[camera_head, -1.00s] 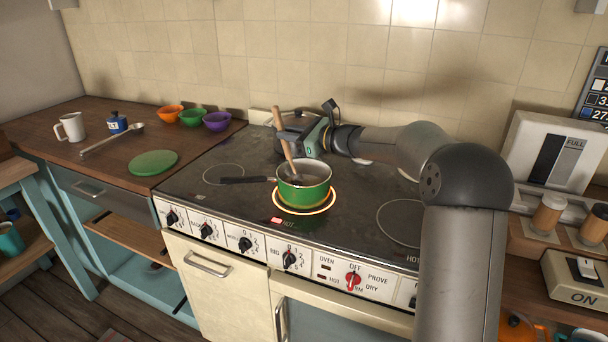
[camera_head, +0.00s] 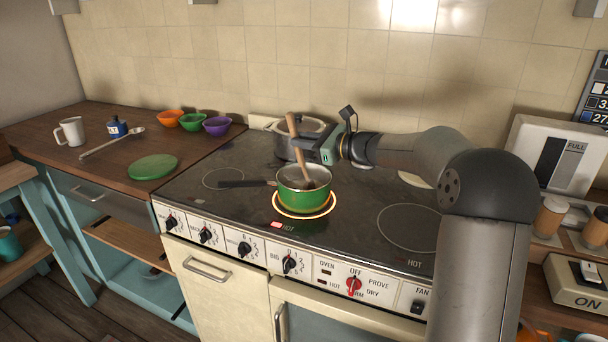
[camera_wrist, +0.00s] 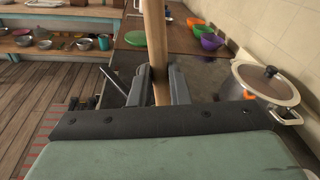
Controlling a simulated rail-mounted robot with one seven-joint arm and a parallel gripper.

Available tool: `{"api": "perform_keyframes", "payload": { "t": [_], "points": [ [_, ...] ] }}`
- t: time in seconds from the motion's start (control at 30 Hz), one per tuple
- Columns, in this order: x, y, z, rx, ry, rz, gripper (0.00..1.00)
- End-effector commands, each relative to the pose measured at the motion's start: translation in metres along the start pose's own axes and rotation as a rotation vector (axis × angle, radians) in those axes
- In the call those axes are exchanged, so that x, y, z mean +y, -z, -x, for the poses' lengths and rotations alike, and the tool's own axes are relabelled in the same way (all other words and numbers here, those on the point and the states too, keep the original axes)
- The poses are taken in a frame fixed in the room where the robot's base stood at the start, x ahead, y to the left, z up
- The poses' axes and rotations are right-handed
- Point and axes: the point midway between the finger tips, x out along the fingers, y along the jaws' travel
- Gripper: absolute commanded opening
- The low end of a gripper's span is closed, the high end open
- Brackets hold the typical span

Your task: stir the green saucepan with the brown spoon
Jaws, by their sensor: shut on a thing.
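The green saucepan (camera_head: 291,199) stands on the glowing front burner of the stove, its dark handle (camera_head: 245,183) pointing left. The brown spoon (camera_head: 294,135) stands tilted in the saucepan, its lower end inside the pan and its top leaning to the left. My gripper (camera_head: 303,143) is shut on the spoon's shaft above and behind the pan. In the wrist view the spoon's shaft (camera_wrist: 156,40) runs up between my gripper's fingers (camera_wrist: 160,88). The spoon's lowest tip is hidden in the pan.
A lidded metal pot (camera_head: 282,143) stands behind the saucepan, close to my gripper; it also shows in the wrist view (camera_wrist: 264,86). Orange, green and purple bowls (camera_head: 192,121), a ladle (camera_head: 112,141) and a green disc (camera_head: 153,167) lie on the left counter. The stove's right front burner (camera_head: 409,227) is bare.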

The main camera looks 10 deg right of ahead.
Motion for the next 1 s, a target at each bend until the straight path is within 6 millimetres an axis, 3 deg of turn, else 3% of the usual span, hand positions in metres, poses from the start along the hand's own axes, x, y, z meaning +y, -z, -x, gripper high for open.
{"api": "perform_keyframes", "payload": {
  "t": [0.27, 0.67, 1.0],
  "points": [
    [-0.011, 0.002, 0.003, 0.0, 0.0, 0.0, 0.0],
    [-0.009, -0.001, -0.021, 0.0, 0.0, 0.001, 0.0],
    [-0.016, -0.03, -0.018, -0.001, 0.001, 0.002, 0.0]
  ]
}}
